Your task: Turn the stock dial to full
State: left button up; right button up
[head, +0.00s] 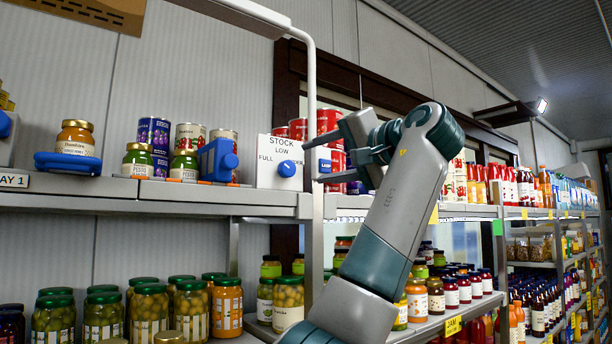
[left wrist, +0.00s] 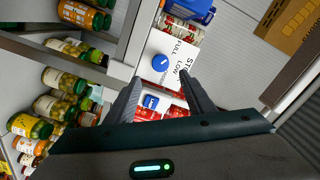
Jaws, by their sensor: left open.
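The stock dial is a round blue knob (head: 286,168) on a white box (head: 266,150) marked STOCK, LOW and FULL, standing on the upper shelf. FULL is printed at the knob's upper left, LOW above it. My right gripper is out of view.
A blue holder (head: 218,160) and several cans and jars stand left of the box. Red cans (head: 329,122) stand close behind my gripper. A pale upright post (head: 312,80) rises near the box's right side. Jars fill the lower shelf.

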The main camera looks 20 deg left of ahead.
pick_arm(q)
jog(key=b+v, duration=0.1)
jog(key=v, duration=0.6)
jog(key=shift+s+d+b, duration=0.15)
jog(key=shift+d+b, duration=0.05)
jog(key=shift+b, duration=0.15)
